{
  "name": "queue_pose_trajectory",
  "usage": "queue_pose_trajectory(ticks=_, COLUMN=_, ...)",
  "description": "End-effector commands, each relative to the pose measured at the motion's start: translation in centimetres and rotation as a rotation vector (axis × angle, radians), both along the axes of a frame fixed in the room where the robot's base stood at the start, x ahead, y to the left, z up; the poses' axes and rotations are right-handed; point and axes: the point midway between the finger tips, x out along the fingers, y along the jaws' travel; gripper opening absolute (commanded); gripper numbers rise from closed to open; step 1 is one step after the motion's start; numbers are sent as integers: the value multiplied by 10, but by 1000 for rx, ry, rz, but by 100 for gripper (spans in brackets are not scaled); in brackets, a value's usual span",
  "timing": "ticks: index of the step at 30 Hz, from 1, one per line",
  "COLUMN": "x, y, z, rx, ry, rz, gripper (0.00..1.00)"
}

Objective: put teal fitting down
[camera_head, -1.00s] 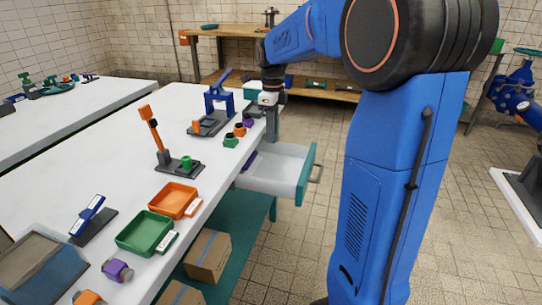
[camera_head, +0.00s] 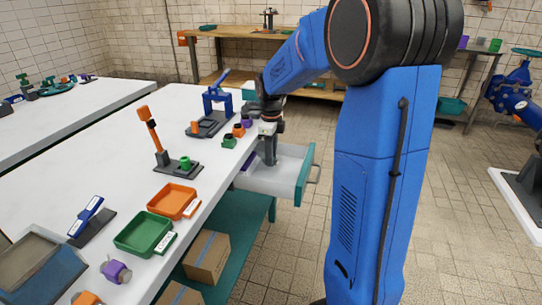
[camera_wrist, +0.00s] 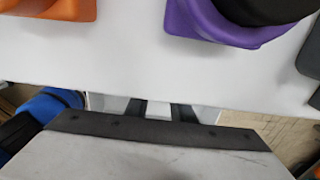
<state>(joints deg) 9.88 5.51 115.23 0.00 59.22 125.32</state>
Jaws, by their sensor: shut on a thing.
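My gripper (camera_head: 270,158) points down over the open drawer (camera_head: 284,180) at the table's right side, its fingers low at the drawer's opening. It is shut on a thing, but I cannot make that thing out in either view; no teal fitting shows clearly. In the wrist view the dark fingers (camera_wrist: 160,110) show only in part beyond my grey gripper body. I cannot tell whether the fingers or their load touch the drawer floor.
A green fitting (camera_head: 229,141), an orange fitting (camera_head: 238,131) and a purple fitting (camera_head: 247,121) stand along the table edge beside my gripper. A purple thing (camera_head: 250,162) lies in the drawer. A blue press-like device (camera_head: 215,105) stands behind them.

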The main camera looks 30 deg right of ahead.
Motion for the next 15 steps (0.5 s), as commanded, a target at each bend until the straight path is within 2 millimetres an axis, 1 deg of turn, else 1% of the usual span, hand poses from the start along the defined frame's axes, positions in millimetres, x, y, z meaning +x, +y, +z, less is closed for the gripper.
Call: queue_pose_trajectory(ticks=15, x=0, y=0, z=-10, rx=0, ry=1, rz=0, gripper=0)
